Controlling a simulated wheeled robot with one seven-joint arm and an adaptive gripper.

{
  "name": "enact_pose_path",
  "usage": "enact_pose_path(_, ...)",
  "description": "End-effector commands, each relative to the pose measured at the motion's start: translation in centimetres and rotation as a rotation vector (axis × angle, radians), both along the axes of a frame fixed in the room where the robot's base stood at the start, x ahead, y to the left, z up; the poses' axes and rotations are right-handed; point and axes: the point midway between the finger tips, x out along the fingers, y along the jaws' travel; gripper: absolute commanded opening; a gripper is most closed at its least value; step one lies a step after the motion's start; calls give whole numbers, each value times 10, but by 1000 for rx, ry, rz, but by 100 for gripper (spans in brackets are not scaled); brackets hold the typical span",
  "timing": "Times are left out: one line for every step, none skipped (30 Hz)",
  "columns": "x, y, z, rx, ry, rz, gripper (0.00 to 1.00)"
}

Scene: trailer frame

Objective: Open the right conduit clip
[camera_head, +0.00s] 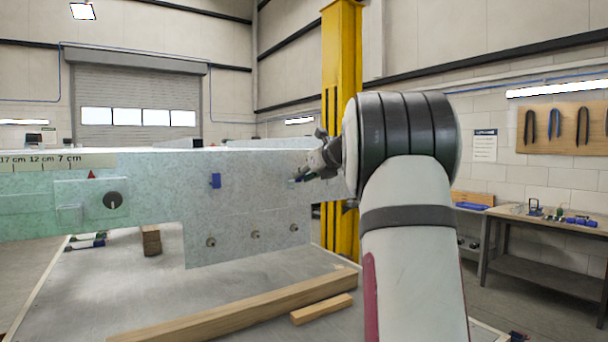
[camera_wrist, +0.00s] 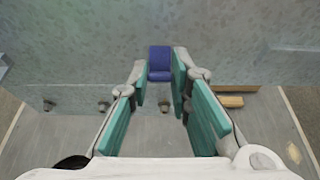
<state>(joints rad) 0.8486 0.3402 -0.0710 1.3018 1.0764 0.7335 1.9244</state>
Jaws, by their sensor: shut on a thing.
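The trailer frame (camera_head: 250,165) is a long speckled pale green-grey beam; its face also fills the back of the wrist view (camera_wrist: 80,50). The right conduit clip (camera_wrist: 160,58) is a small blue block on that face. My gripper (camera_wrist: 160,78) has its teal finger pads on either side of the clip's lower part and is shut on it. In the head view my gripper (camera_head: 300,177) is at the frame's right part, partly behind my arm, and hides most of this clip. Another blue clip (camera_head: 215,181) is farther left on the frame.
Below the clips, several round bolts (camera_head: 255,235) line the lower plate. A round dark knob (camera_head: 113,200) and a red triangle (camera_head: 92,174) are at left. A yellow post (camera_head: 342,60) stands behind my arm; a workbench (camera_head: 550,218) is at right.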

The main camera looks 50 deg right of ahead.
Motion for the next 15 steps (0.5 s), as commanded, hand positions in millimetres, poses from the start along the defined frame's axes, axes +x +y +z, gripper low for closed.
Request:
enact_pose_path(0,0,0,0,-1,0,0)
enact_pose_path(0,0,0,0,-1,0,0)
enact_pose_path(0,0,0,0,-3,0,0)
enact_pose_path(0,0,-1,0,-5,0,0)
enact_pose_path(0,0,-1,-2,-8,0,0)
enact_pose_path(0,0,-1,-3,-13,-1,0)
enact_pose_path(0,0,-1,-5,-17,-1,0)
enact_pose_path(0,0,-2,-5,-23,-1,0)
enact_pose_path(0,0,-3,-8,-32,-1,0)
enact_pose_path(1,0,-4,-9,-39,-1,0)
enact_pose_path(0,0,-4,-11,-48,-2,0)
enact_pose_path(0,0,-5,-14,-62,-3,0)
enact_pose_path(0,0,-6,-18,-72,-3,0)
enact_pose_path(0,0,-7,-19,-84,-4,0)
enact_pose_path(0,0,-8,-24,-101,-4,0)
